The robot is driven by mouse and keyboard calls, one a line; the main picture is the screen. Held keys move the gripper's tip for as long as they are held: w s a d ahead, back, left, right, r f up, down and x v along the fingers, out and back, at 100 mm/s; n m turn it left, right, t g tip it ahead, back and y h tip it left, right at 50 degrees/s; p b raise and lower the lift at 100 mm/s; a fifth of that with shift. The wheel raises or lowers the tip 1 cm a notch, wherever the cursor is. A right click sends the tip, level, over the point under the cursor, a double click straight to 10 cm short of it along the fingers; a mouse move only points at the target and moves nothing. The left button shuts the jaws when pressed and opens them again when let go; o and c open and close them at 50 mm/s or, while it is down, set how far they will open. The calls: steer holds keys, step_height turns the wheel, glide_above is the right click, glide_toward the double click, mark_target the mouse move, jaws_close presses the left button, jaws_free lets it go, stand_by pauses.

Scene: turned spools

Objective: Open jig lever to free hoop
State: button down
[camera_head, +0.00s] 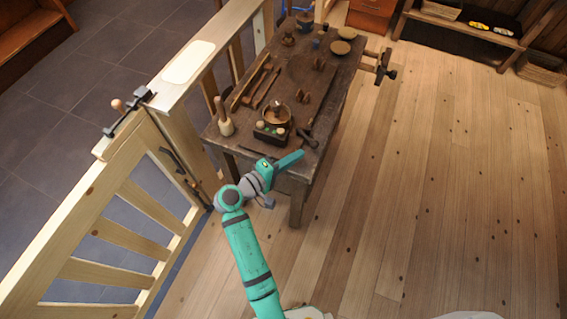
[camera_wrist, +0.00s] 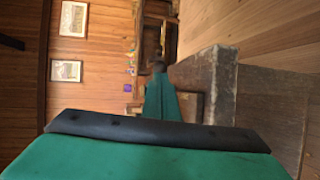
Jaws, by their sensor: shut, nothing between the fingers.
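The jig (camera_head: 271,132) is a dark block with small pale knobs near the front end of the workbench. A round brown piece that looks like the hoop (camera_head: 277,113) sits at it. A dark bar (camera_head: 307,138), perhaps the lever, lies at its right; I cannot tell its exact state. My gripper (camera_head: 298,157) is shut and empty, at the bench's near edge, in front of the jig and apart from it. In the wrist view my gripper (camera_wrist: 158,75) points past the bench; the jig and hoop do not show there.
The workbench (camera_head: 325,93) carries a mallet (camera_head: 224,118), long wooden tools and several turned pieces. A vise (camera_head: 381,68) sticks out at its right. A pale wooden gate (camera_head: 130,205) stands at the left. The plank floor (camera_head: 430,180) to the right is clear.

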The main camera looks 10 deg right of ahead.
mark_target(312, 147)
steer(key=shift+x, duration=2)
steer(key=shift+d, duration=0.15)
